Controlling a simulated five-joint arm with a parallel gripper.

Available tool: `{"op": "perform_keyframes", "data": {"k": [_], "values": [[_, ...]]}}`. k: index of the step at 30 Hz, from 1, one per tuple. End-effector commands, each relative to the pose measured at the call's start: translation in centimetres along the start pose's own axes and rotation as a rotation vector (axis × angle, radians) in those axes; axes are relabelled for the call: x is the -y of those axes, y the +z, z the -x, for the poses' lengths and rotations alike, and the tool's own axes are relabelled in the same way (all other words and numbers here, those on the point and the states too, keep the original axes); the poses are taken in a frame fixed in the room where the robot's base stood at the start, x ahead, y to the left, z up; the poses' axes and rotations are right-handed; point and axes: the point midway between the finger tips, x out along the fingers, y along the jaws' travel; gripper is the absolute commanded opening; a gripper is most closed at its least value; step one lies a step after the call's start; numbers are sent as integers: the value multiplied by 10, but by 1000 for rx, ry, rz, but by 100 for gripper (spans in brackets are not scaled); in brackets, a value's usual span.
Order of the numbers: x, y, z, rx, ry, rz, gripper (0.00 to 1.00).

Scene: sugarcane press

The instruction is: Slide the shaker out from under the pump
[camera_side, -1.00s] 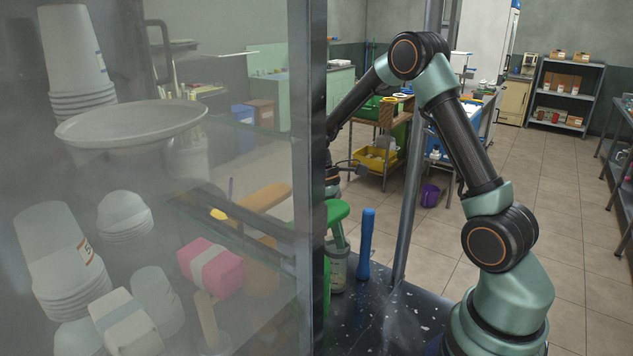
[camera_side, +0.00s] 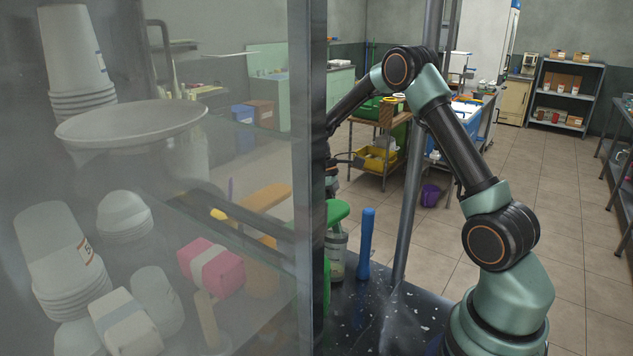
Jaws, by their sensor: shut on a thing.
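A clear jar-like vessel with a pale label (camera_side: 337,262) stands out past the right edge of the dark post, left of a blue upright rod. It may be the shaker; the post hides its left side. A rounded green part (camera_side: 337,211) juts out above it, perhaps part of the pump.
The dark post (camera_side: 313,120) and hazy panel cover the left half. Behind the panel are stacked cups (camera_side: 72,55), a round tray (camera_side: 130,122) and a pink bundle (camera_side: 212,266). The blue rod (camera_side: 366,243) and a grey pole (camera_side: 412,190) stand close by on the dark, speckled counter (camera_side: 375,320).

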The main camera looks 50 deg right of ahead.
Motion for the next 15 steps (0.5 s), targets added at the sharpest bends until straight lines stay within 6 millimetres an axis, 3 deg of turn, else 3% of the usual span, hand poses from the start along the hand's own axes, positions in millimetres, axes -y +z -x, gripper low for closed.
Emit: {"op": "perform_keyframes", "data": {"k": [15], "values": [[-26,-6,10,-10,-8,0,0]]}}
